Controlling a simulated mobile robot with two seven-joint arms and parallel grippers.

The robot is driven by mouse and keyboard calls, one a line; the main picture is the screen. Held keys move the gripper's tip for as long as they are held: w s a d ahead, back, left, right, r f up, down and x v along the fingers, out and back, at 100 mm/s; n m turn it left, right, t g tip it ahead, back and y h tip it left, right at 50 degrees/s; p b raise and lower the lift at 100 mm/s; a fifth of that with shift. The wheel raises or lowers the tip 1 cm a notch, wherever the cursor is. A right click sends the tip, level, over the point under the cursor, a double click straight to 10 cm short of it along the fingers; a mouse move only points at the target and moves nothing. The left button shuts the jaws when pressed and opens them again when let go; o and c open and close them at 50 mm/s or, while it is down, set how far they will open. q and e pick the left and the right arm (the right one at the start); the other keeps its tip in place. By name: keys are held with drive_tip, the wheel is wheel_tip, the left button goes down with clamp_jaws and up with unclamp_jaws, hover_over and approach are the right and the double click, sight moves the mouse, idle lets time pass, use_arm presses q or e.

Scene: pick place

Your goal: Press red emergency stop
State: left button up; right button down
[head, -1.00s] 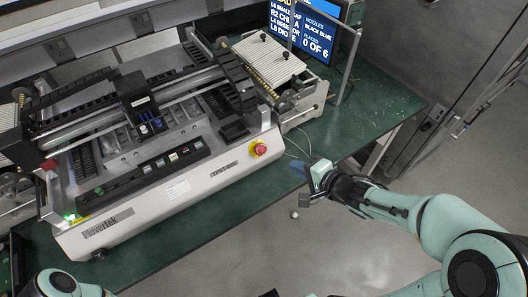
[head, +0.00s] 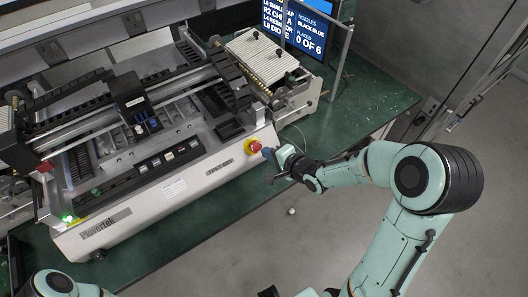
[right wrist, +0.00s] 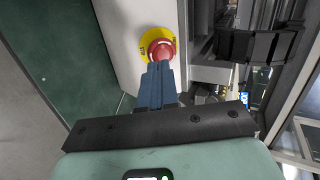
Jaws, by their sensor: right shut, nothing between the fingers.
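The red emergency stop (head: 254,147) is a round red button on a yellow ring, on the front right face of the white pick-and-place machine (head: 150,200). My right gripper (head: 268,153) is shut and empty. Its blue fingertips are right at the button's right side in the head view. In the right wrist view the shut fingers (right wrist: 157,66) point at the red button (right wrist: 160,48) and overlap its lower part. I cannot tell whether they touch it. My left gripper is not in view; only part of my left arm shows at the bottom left.
The machine stands on a green table (head: 375,100). A screen (head: 308,35) reading "0 of 6" stands at the back right, beside a feeder unit (head: 262,60). A green light (head: 68,218) glows at the machine's front left. Grey floor lies open in front.

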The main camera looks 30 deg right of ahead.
sight(258, 148)
drive_tip(key=shift+x, duration=1.5)
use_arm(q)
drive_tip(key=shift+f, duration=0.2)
use_arm(e)
drive_tip(key=shift+r, duration=0.1)
